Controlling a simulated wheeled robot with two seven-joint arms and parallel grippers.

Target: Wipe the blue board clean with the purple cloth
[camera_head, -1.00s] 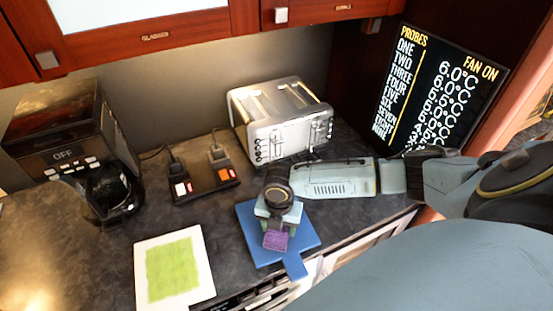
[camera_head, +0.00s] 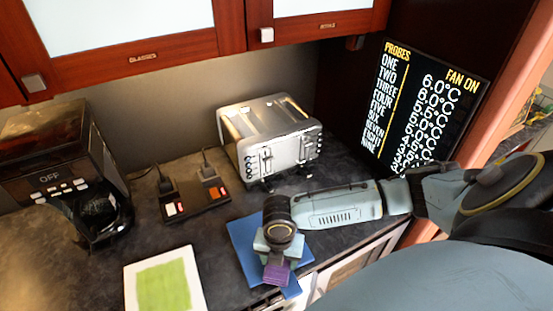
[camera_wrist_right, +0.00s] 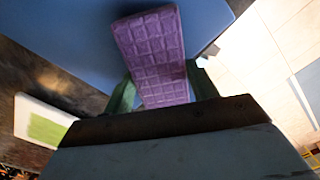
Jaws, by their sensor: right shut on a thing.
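The blue board (camera_head: 243,240) lies on the dark counter near its front edge, its short handle pointing to the front; it also fills the top of the right wrist view (camera_wrist_right: 60,28). My right gripper (camera_head: 276,263) is over the front part of the board and hides much of it. It is shut on the purple cloth (camera_head: 277,275), a small quilted block that sticks out between the green fingers in the right wrist view (camera_wrist_right: 155,55). Contact between cloth and board cannot be made out. No marks show on the visible blue. My left gripper is out of view.
A silver toaster (camera_head: 270,145) stands behind the board. A black switch box (camera_head: 196,204) and a white board with a green patch (camera_head: 163,285) lie to the left. A coffee machine (camera_head: 60,165) stands far left. Wooden cabinets (camera_head: 135,50) hang above.

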